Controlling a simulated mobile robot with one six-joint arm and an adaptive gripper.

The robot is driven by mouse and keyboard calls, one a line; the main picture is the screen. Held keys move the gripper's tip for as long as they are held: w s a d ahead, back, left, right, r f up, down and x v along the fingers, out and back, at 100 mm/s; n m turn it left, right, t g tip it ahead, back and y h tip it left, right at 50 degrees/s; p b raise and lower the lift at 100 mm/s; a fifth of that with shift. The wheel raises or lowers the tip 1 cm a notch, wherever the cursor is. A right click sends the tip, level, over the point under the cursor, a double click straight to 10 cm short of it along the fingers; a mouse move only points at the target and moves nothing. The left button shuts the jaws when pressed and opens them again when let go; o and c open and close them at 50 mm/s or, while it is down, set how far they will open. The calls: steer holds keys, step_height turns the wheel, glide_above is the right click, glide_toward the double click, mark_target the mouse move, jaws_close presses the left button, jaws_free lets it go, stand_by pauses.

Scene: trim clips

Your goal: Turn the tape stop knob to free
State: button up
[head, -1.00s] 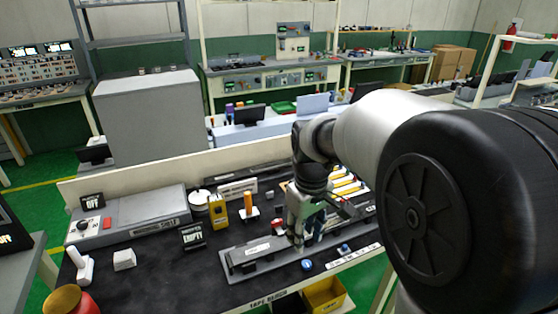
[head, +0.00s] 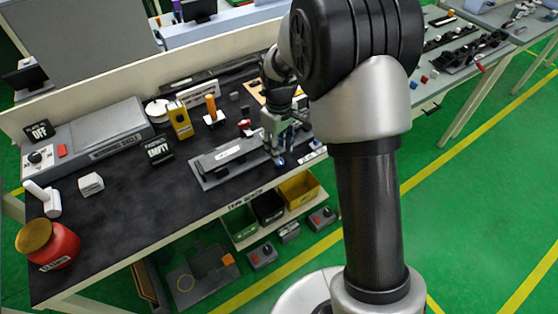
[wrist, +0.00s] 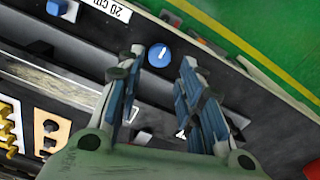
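A round blue knob (wrist: 159,55) with a white pointer line shows in the wrist view, set in the dark front strip of the grey fixture. The pointer runs nearly up and down in that view. My gripper (wrist: 161,60) is open, with its two blue-padded fingers on either side of the knob and a gap to each. In the head view my gripper (head: 276,160) is pointing down at the front right end of the long grey fixture (head: 207,179). A second blue knob (wrist: 57,7) is beside the "20 cm" label (wrist: 110,8). I cannot read any free mark.
Bins, including a yellow one (head: 300,188), sit below the bench front.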

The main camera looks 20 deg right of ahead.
step_height(320, 180, down, 6)
steer(key=shift+r+b, duration=0.25)
steer(key=shift+b, duration=0.4)
steer(key=shift+c, duration=0.4)
steer(key=c, duration=0.7)
